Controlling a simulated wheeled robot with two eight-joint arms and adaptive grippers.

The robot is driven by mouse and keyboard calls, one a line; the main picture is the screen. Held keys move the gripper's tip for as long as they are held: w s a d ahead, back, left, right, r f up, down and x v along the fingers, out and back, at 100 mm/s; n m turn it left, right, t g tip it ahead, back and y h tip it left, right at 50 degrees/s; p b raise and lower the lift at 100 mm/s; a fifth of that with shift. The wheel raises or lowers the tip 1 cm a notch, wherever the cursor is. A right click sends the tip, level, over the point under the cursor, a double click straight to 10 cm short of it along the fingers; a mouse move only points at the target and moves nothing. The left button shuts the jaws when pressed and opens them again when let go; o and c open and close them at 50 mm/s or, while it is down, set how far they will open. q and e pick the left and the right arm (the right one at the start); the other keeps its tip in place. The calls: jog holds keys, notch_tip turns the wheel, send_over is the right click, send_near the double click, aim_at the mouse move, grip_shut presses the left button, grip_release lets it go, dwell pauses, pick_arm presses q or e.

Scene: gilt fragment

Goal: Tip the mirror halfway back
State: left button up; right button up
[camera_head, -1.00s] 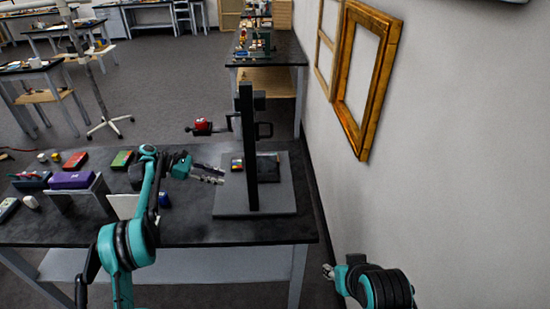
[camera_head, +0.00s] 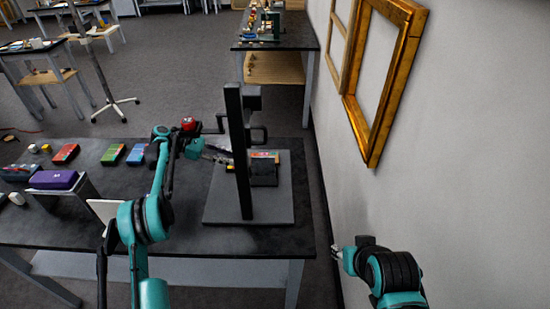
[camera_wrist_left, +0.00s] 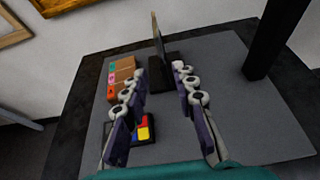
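A thin upright panel (camera_wrist_left: 157,38), seen nearly edge-on, stands on a dark base (camera_wrist_left: 165,77) in the left wrist view; it looks like the mirror. In the head view a small dark item (camera_head: 263,173) on the grey board, partly behind the black post, seems to be the same thing. My left gripper (camera_wrist_left: 160,72) is open, its fingers apart on either side of the line to the panel, with nothing held. In the head view my left gripper (camera_head: 222,156) is just left of the post. My right gripper (camera_head: 335,252) is low beside the wall, too small to read.
The black post (camera_head: 238,150) rises from the grey board (camera_head: 225,211) close to my left gripper. A box with coloured labels (camera_wrist_left: 117,76) and a coloured-square item (camera_wrist_left: 143,130) lie nearby. A purple case (camera_head: 54,179) is at left. Gilt frames (camera_head: 383,120) hang right.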

aim_at(261, 158)
pick_arm(q)
jog(key=d+b, duration=0.2)
jog(key=d, duration=1)
jog(key=shift+s+d+b, duration=0.1)
jog(key=shift+b, duration=0.3)
jog(key=shift+b+x, duration=0.5)
jog(key=shift+x, duration=1.75)
grip_shut()
